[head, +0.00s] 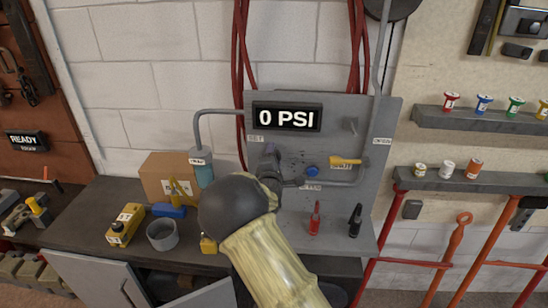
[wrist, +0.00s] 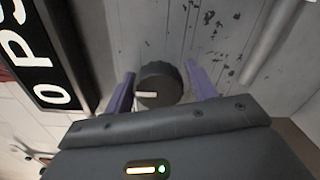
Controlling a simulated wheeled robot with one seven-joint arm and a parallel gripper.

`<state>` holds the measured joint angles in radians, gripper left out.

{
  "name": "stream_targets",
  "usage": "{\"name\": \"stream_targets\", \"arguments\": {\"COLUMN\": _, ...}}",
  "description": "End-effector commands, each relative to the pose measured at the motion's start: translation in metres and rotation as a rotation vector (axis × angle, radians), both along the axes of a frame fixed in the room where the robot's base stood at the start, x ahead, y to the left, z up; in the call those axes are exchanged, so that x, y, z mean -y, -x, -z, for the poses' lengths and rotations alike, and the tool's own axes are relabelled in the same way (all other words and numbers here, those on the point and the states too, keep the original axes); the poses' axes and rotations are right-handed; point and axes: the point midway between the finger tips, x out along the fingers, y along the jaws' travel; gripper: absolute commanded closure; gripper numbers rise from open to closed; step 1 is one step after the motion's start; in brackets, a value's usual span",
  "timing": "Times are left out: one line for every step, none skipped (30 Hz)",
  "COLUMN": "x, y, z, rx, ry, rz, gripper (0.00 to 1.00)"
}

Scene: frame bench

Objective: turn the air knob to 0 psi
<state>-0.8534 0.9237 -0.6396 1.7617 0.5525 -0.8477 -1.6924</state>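The air knob (wrist: 158,84) is a dark round knob with a white pointer mark on its face, on the grey panel (head: 345,105). In the wrist view the mark points left, toward the display. My gripper (wrist: 160,70) is open, with one purple finger on each side of the knob. A gap shows between the knob and the right finger. The left finger is close to the knob; I cannot tell if it touches. In the head view my gripper and arm hide the knob. The display (head: 287,117) above reads 0 PSI.
A yellow-handled valve (head: 346,160) and a blue button (head: 312,172) are right of my gripper. A red tool (head: 315,218) and a black tool (head: 355,221) hang below. A cardboard box (head: 167,176) and a grey cup (head: 162,234) stand on the bench at left.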

Motion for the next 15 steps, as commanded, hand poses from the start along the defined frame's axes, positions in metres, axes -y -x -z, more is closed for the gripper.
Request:
{"name": "stream_targets", "arguments": {"x": -0.0001, "y": 0.0, "z": 0.0001, "rx": 0.0, "ry": -0.001, "rz": 0.0, "gripper": 0.33}}
{"name": "stream_targets", "arguments": {"x": -0.0001, "y": -0.0001, "z": -0.0001, "rx": 0.001, "ry": -0.001, "rz": 0.0, "gripper": 0.31}}
{"name": "stream_targets", "arguments": {"x": -0.0001, "y": -0.0001, "z": -0.0004, "rx": 0.001, "ry": -0.001, "rz": 0.0, "gripper": 0.31}}
{"name": "stream_targets", "arguments": {"x": -0.0001, "y": -0.0002, "z": -0.0005, "rx": 0.001, "ry": -0.002, "rz": 0.0, "gripper": 0.31}}
{"name": "stream_targets", "arguments": {"x": -0.0001, "y": -0.0002, "z": -0.0007, "rx": 0.002, "ry": -0.002, "rz": -0.001, "gripper": 0.31}}
{"name": "stream_targets", "arguments": {"x": -0.0001, "y": -0.0002, "z": -0.0009, "rx": 0.002, "ry": -0.002, "rz": -0.001, "gripper": 0.31}}
{"name": "stream_targets", "arguments": {"x": -0.0001, "y": -0.0003, "z": -0.001, "rx": 0.002, "ry": -0.002, "rz": -0.001, "gripper": 0.31}}
{"name": "stream_targets", "arguments": {"x": -0.0001, "y": -0.0003, "z": -0.0011, "rx": 0.003, "ry": -0.003, "rz": 0.0, "gripper": 0.31}}
{"name": "stream_targets", "arguments": {"x": -0.0001, "y": -0.0002, "z": -0.0012, "rx": 0.003, "ry": -0.003, "rz": 0.0, "gripper": 0.31}}
{"name": "stream_targets", "arguments": {"x": -0.0002, "y": 0.0001, "z": -0.0013, "rx": 0.003, "ry": -0.003, "rz": 0.0, "gripper": 0.31}}
{"name": "stream_targets", "arguments": {"x": -0.0003, "y": 0.0006, "z": -0.0013, "rx": 0.003, "ry": -0.003, "rz": -0.001, "gripper": 0.31}}
{"name": "stream_targets", "arguments": {"x": -0.0006, "y": 0.0019, "z": -0.0011, "rx": 0.003, "ry": -0.003, "rz": -0.001, "gripper": 0.31}}
{"name": "stream_targets", "arguments": {"x": -0.0007, "y": 0.0033, "z": -0.0009, "rx": 0.003, "ry": -0.003, "rz": -0.001, "gripper": 0.31}}
{"name": "stream_targets", "arguments": {"x": -0.0009, "y": 0.0052, "z": -0.0006, "rx": 0.003, "ry": -0.003, "rz": -0.001, "gripper": 0.31}}
{"name": "stream_targets", "arguments": {"x": -0.0009, "y": 0.0084, "z": -0.0003, "rx": 0.003, "ry": -0.003, "rz": -0.001, "gripper": 0.31}}
